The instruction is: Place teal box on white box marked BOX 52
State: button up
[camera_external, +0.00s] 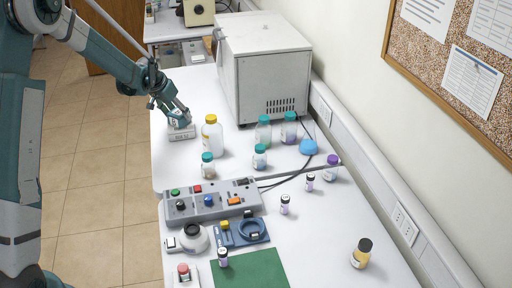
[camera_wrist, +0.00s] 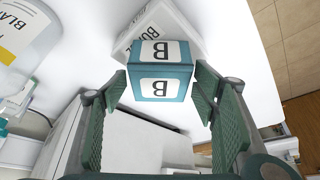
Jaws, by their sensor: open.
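The teal box (camera_wrist: 162,70), with white labels marked B, sits on the white box (camera_wrist: 180,20) in the wrist view. The white box's lettering is partly hidden there. In the external view the white box (camera_external: 182,134) lies on the far left of the bench, with the teal box (camera_external: 174,118) above it, mostly hidden by my gripper. My gripper (camera_external: 178,108) is open. Its fingers stand on either side of the teal box in the wrist view (camera_wrist: 160,85), with a narrow gap at the right; contact at the left is unclear.
A yellow-capped bottle (camera_external: 213,137) stands close to the right of the white box. A large grey instrument (camera_external: 262,70) stands behind it. A control panel (camera_external: 212,201) and several small bottles lie nearer. The bench's left edge is close to the white box.

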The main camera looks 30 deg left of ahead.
jog(key=v, duration=1.2)
dwell(1.0)
jog(key=s+d+r, duration=0.8)
jog(key=s+d, duration=0.2)
jog(key=s+d+r, duration=0.7)
jog(key=s+d, duration=0.3)
jog(key=s+d+f+t, duration=0.1)
jog(key=s+d, duration=0.5)
jog(key=s, duration=0.6)
jog(key=s+d+f+t, duration=0.1)
jog(key=s+d, duration=0.5)
jog(key=s, duration=0.6)
jog(key=shift+s+f, duration=0.2)
jog(key=shift+s, duration=0.2)
